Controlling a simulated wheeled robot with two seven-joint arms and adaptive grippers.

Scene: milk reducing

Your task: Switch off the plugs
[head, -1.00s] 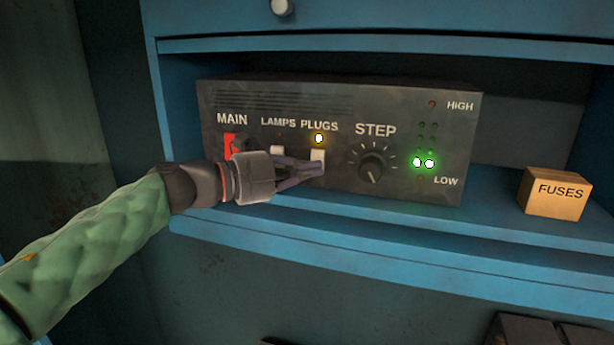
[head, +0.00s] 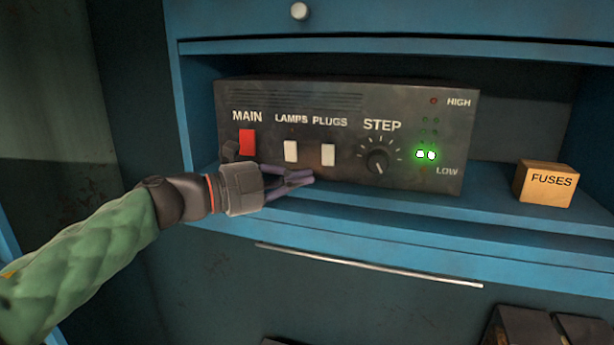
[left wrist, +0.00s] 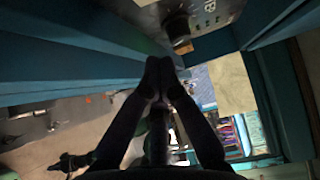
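The white PLUGS switch (head: 328,154) is on the front of a dark control box (head: 345,100). No light shows above it. The white LAMPS switch (head: 290,151) is to its left, and the red MAIN switch (head: 247,142) is further left. My left gripper (head: 313,176) is just below and in front of the PLUGS switch, apart from it as far as I can tell. Its fingers converge at the tips, shut and empty, also in the left wrist view (left wrist: 162,65). My right gripper is not in view.
The STEP knob (head: 379,161) is right of the switches, with lit green lights (head: 426,155) beyond it. The box stands on a blue shelf (head: 500,215). A FUSES box (head: 546,184) stands at the right. The shelf between them is clear.

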